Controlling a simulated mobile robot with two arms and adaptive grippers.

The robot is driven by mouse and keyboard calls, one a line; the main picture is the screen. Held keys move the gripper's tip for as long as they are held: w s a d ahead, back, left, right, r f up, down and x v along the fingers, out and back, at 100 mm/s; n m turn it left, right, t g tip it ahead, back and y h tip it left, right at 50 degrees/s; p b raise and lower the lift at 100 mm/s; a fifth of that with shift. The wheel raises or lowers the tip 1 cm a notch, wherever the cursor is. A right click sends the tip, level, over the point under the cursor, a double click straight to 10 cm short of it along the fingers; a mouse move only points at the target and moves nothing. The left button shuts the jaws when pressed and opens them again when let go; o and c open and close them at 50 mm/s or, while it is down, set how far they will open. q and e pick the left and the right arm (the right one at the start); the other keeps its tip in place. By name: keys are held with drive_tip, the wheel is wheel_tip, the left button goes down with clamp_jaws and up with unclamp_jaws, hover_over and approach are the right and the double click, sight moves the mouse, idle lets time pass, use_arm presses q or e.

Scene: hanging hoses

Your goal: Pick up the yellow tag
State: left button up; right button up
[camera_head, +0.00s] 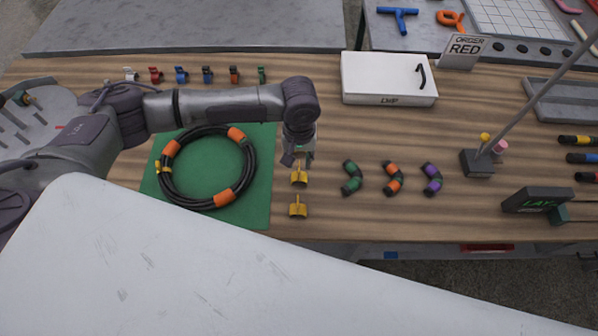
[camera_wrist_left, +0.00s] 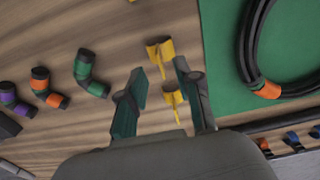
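Two small yellow tags lie on the wooden table right of the green mat. The farther tag (camera_head: 299,178) is just below my left gripper (camera_head: 296,157) in the head view. The nearer tag (camera_head: 298,208) is closer to the table's front edge. In the left wrist view my left gripper (camera_wrist_left: 160,72) is open and empty, fingers pointing down at the table. The farther tag (camera_wrist_left: 172,97) shows between its fingers, and the nearer tag (camera_wrist_left: 160,52) just beyond the fingertips. I cannot tell whether the fingers touch a tag. My right gripper is not in view.
A black hose coil (camera_head: 207,201) with orange bands lies on the green mat (camera_head: 258,190). Several short bent hoses (camera_head: 392,179) lie to the right. A white box (camera_head: 388,78) stands behind, several coloured clips (camera_head: 181,75) along the back. A rod on a block (camera_head: 477,163) stands right.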

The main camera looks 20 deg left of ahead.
use_arm(q)
drive_tip(key=shift+w+f, duration=0.2)
drive_tip(key=shift+f, duration=0.2)
wheel_tip(320, 180, down, 3)
drive_tip(key=shift+f+p, duration=0.2)
drive_tip(key=shift+p, duration=0.55)
drive_tip(key=shift+f, duration=0.7)
clamp_jaws()
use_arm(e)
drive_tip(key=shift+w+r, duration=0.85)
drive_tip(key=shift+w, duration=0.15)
